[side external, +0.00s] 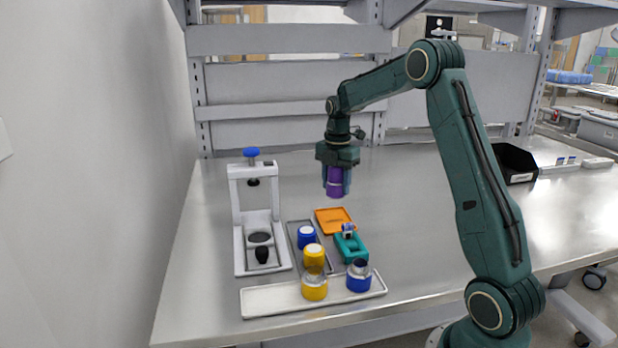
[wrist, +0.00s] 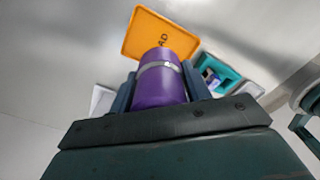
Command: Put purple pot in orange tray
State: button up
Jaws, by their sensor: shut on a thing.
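The purple pot (side external: 334,188) is a small purple cylinder held in my gripper (side external: 336,178), well above the table. In the wrist view the purple pot (wrist: 159,82) shows a grey band and sits between both fingers of my gripper (wrist: 160,90). The orange tray (side external: 328,213) lies flat on the table, below the pot in the side view. The orange tray also shows in the wrist view (wrist: 142,32), beyond the pot, with dark lettering on it. No object is seen on the visible part of the tray. The pot partly covers the tray in the wrist view.
A teal holder (side external: 350,248) stands beside the orange tray. A grey tray (side external: 323,262) and a white tray (side external: 262,301) carry blue and yellow pots (side external: 313,256). A white press (side external: 237,215) with a blue knob stands at left. A black bin (side external: 515,165) is at right. The table's middle right is clear.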

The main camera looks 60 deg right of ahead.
jog(key=shift+f, duration=3.95)
jog(key=shift+f, duration=0.15)
jog(key=o, duration=1.1)
notch_tip(320, 180, up, 12)
jog(key=shift+r, duration=0.15)
